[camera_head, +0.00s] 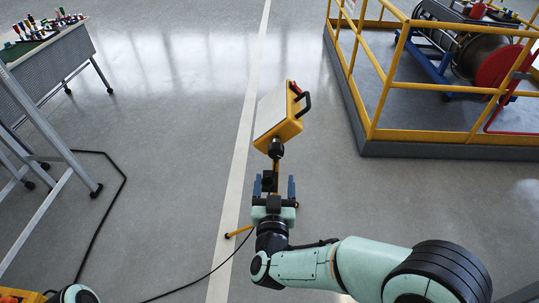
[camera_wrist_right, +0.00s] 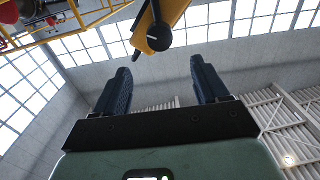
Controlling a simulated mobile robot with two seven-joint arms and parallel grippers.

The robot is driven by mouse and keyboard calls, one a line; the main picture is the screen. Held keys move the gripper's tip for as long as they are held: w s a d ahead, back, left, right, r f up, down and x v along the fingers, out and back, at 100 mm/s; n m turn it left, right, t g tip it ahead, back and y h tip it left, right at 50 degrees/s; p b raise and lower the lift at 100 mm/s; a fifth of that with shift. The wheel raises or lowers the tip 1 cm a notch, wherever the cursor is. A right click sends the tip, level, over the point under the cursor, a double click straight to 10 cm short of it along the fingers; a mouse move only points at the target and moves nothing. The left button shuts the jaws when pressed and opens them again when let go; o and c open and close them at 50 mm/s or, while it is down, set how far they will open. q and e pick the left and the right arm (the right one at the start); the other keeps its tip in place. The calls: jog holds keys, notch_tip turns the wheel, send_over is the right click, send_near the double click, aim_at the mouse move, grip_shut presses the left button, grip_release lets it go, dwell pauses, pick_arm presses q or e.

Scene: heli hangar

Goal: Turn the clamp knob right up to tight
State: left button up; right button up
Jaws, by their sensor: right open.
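A yellow work lamp (camera_head: 279,118) with a black handle stands on a thin yellow stand. A round black knob-like part (camera_head: 276,148) sits just under the lamp. In the right wrist view, a round black knob (camera_wrist_right: 158,38) shows against a yellow body (camera_wrist_right: 173,12), beyond the fingertips; I cannot tell if both are the clamp knob. My right gripper (camera_head: 274,186) is open, its two blue-grey fingers either side of the stand as seen from above. In the wrist view the gap between the fingers (camera_wrist_right: 160,72) is empty. My left gripper is out of view.
A yellow stand foot (camera_head: 240,231) rests on the grey floor, with a black cable nearby. A yellow-railed platform (camera_head: 430,137) with a red reel stands at the right. A grey wheeled table (camera_head: 50,72) stands at the left. Floor between them is mostly clear.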

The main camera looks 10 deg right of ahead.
aim_at(276, 153)
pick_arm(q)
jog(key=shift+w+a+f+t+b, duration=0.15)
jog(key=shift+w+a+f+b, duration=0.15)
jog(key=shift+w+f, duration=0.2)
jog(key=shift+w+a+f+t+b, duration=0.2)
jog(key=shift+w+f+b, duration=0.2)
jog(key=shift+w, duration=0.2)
pick_arm(e)
jog(key=x, duration=1.2)
jog(key=shift+w+f, duration=0.1)
jog(key=c, duration=1)
